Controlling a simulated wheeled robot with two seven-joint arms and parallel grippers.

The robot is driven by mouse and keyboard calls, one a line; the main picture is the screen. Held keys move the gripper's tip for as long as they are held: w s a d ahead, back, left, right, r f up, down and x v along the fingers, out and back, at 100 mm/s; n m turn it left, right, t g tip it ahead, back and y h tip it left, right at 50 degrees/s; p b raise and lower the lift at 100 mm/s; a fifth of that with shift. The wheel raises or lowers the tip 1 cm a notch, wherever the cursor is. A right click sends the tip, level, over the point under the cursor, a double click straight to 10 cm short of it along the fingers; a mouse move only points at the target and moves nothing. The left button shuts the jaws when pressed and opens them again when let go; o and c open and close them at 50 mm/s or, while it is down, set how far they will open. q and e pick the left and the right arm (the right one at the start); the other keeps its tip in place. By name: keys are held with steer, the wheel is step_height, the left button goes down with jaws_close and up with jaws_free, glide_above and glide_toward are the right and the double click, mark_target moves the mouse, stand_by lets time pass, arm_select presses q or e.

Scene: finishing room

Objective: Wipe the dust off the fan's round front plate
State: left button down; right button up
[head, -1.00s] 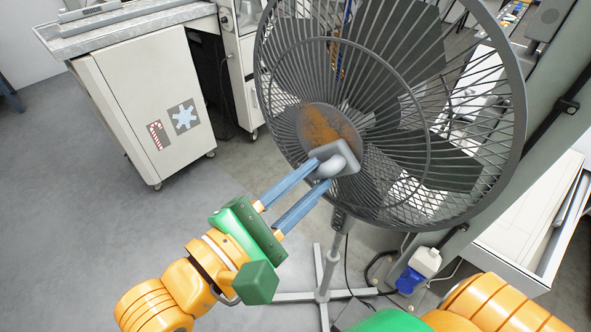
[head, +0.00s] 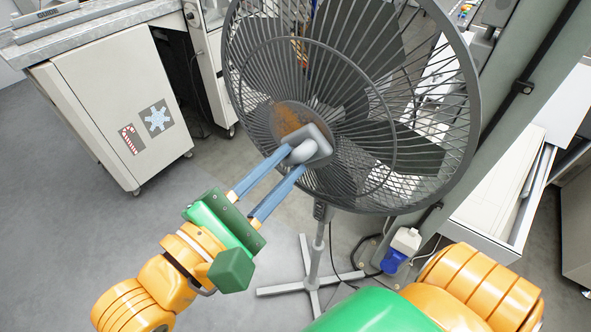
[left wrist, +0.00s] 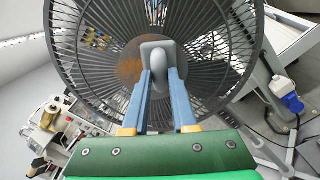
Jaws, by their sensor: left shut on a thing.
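The fan (head: 385,100) stands tilted, its wire cage towards me. Its round front plate (head: 281,121) is grey with an orange-brown dust patch on its upper left part. The dust also shows in the left wrist view (left wrist: 129,70), left of the pad. My left gripper (head: 286,160) is shut on the knob of a grey square pad (head: 322,139). The pad lies over the plate's lower right and hides that part; whether it touches cannot be told. In the left wrist view the fingers (left wrist: 160,84) hold the knob from both sides. My right gripper's fingers are out of view.
A white cabinet (head: 105,120) stands at left. The fan's pole and cross-shaped foot (head: 311,280) are below the cage. A white and blue plug (head: 400,250) and a cable lie to the right. A grey post (head: 510,130) and open drawer (head: 500,215) are at right.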

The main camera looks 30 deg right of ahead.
arm_select(q)
steer(key=shift+w+a+b, duration=1.2)
steer(key=shift+w+b, duration=0.05)
steer(key=shift+w, duration=2.05)
steer(key=shift+s+d+r+p, duration=0.3)
steer(key=shift+s+d+p, duration=0.05)
steer(key=shift+s, duration=0.55)
steer(key=shift+s+d+r+p, duration=0.25)
steer(key=shift+s+d+p, duration=0.05)
steer(key=shift+s, duration=0.6)
steer(key=shift+s+d+r+p, duration=0.3)
steer(key=shift+s+d+p, duration=0.05)
steer(key=shift+s, duration=0.55)
steer(key=s, duration=0.1)
steer(key=s+d, duration=0.1)
steer(key=s, duration=0.2)
steer(key=shift+s+d, duration=0.2)
steer(key=shift+d, duration=0.1)
